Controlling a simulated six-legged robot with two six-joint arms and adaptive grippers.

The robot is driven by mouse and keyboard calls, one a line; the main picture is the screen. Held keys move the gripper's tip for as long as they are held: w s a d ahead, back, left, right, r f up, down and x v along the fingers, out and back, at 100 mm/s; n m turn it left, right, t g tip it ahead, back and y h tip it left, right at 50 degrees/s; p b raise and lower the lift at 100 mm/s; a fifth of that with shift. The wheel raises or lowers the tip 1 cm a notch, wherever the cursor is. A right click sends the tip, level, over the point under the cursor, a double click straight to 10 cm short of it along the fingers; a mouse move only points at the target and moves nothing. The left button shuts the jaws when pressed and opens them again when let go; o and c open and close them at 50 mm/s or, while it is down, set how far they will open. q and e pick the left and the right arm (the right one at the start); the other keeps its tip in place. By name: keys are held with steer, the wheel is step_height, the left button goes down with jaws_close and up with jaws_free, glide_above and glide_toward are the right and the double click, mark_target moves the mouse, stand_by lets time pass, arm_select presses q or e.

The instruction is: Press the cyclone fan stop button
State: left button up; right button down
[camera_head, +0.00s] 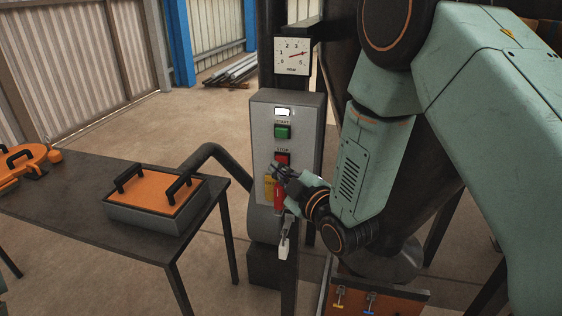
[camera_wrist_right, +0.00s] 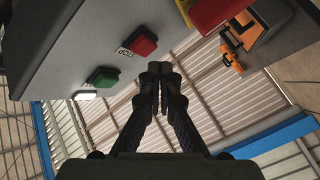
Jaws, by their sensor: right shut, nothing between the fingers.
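The grey control box (camera_head: 263,120) stands on a dark post. Its red button (camera_head: 282,158), under a STOP label, is below the green START button (camera_head: 282,132). In the right wrist view the red button (camera_wrist_right: 143,41) is just left of the fingertips, with the green button (camera_wrist_right: 103,77) farther down-left. My right gripper (camera_head: 275,171) has its fingertips just below the red button in the head view. It is shut and empty; the fingers meet in the right wrist view (camera_wrist_right: 160,70). A gap shows between tips and button there.
A white lamp (camera_head: 282,112) tops the box, and a dial gauge (camera_head: 292,57) is above it. A red and yellow part (camera_head: 279,192) is below the red button. A dark table (camera_head: 80,217) with an orange-topped case (camera_head: 158,193) stands left, beside a black pipe (camera_head: 208,153).

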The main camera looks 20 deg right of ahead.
steer(key=shift+w+d+f, duration=0.1)
steer(key=shift+w+f, duration=0.05)
steer(key=shift+w, duration=0.1)
steer(key=shift+s, duration=0.1)
steer(key=shift+w+d, duration=0.2)
steer(key=shift+w, duration=0.25)
stand_by(0.4)
steer(key=shift+s, duration=0.1)
